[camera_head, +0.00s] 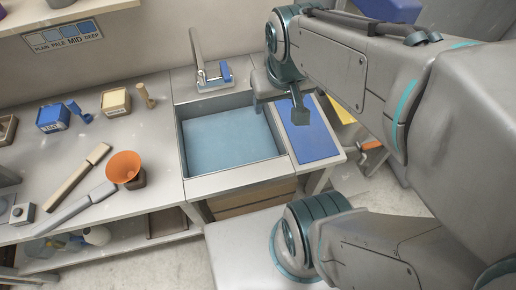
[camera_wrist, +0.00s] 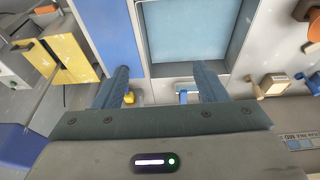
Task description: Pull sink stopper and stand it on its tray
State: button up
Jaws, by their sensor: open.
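The sink (camera_head: 230,135) holds blue water, and no stopper shows through it. It also shows at the top of the wrist view (camera_wrist: 190,30). My gripper (camera_head: 280,108) is open and empty, high near the sink's right rim and partly hidden by my arm. Its two fingers (camera_wrist: 163,78) stand wide apart in the wrist view. A flat blue panel (camera_head: 314,138) lies right of the sink, and left of it in the wrist view (camera_wrist: 112,35). I cannot tell whether it is the stopper's tray. A small yellow thing (camera_wrist: 130,97) shows between the fingers.
A faucet (camera_head: 205,70) with a blue handle stands behind the sink. My arm covers the right side.

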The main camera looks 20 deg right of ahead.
aim_at(260, 152)
jog(key=w+f+g+b, duration=0.1)
jog(key=w+f+b, duration=0.3)
jog(key=f, duration=0.7)
jog(key=w+f+g+b, duration=0.1)
jog(key=w+f+b, duration=0.3)
jog(key=f+b, duration=0.3)
jog(key=w+f+g+b, duration=0.1)
jog(key=w+f+b, duration=0.3)
jog(key=f, duration=1.1)
jog(key=shift+b, duration=1.25)
jog(key=shift+f, duration=0.1)
notch_tip(260, 152, down, 9)
jog(key=b, duration=0.7)
jog(key=c, duration=1.3)
jog(key=shift+r, duration=0.2)
jog(key=shift+r, duration=0.1)
jog(key=shift+r+p, duration=2.55)
jog(key=shift+r, duration=0.35)
